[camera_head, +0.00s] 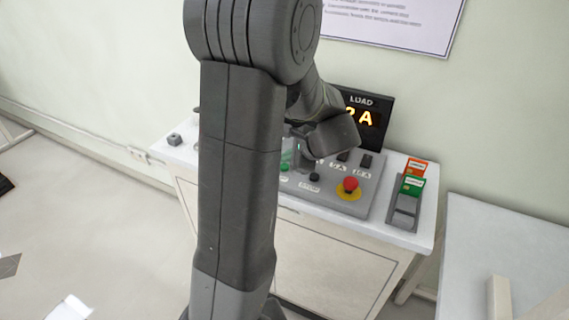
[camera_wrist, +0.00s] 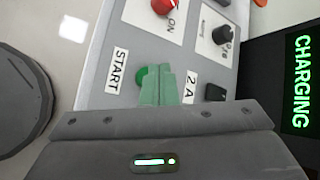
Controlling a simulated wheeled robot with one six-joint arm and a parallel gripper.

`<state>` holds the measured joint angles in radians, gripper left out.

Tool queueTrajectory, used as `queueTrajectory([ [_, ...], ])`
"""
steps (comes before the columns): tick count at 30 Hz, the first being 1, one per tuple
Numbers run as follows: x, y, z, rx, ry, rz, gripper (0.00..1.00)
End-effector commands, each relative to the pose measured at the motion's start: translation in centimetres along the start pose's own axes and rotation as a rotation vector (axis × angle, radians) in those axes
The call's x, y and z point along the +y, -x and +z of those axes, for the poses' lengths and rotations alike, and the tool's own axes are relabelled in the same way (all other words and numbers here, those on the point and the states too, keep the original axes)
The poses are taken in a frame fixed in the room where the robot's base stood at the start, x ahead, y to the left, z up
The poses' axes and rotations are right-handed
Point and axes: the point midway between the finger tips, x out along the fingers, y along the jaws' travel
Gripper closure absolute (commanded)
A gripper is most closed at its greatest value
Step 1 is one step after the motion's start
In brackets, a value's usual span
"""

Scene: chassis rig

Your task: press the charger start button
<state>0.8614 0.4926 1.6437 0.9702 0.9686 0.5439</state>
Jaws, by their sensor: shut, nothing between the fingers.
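The start button is a round green button (camera_wrist: 141,76) beside a white START label (camera_wrist: 117,70) on the grey control panel (camera_wrist: 108,98). In the wrist view my gripper (camera_wrist: 160,72) is shut and empty, its fingertips over the button's right side and hiding part of it. I cannot tell whether they touch it. A dark display (camera_wrist: 300,80) at the right of the wrist view reads CHARGING in green letters.
A red knob (camera_wrist: 163,5) marked ON, a black knob (camera_wrist: 222,35) and a black button (camera_wrist: 215,92) are close by. A red mushroom button (camera_head: 350,185) stands at the panel's right. A card holder (camera_head: 404,212) is farther right. A wall is behind.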

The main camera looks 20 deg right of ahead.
Motion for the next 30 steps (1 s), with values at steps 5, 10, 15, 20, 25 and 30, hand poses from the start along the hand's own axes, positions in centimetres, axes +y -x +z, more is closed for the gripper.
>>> queueTrajectory([
  [5, -0.1, 0.1, 0.1, 0.000, 0.000, 0.000, 1.00],
  [10, -0.1, 0.1, 0.1, 0.000, 0.000, 0.000, 1.00],
  [15, -0.6, 0.8, 0.6, 0.000, 0.001, 0.000, 1.00],
  [20, -1.5, 2.0, 1.5, 0.000, 0.001, -0.001, 1.00],
  [25, -2.3, 3.2, 2.3, -0.001, 0.000, 0.000, 1.00],
  [30, -2.7, 3.7, 2.7, -0.001, -0.001, 0.001, 1.00],
])
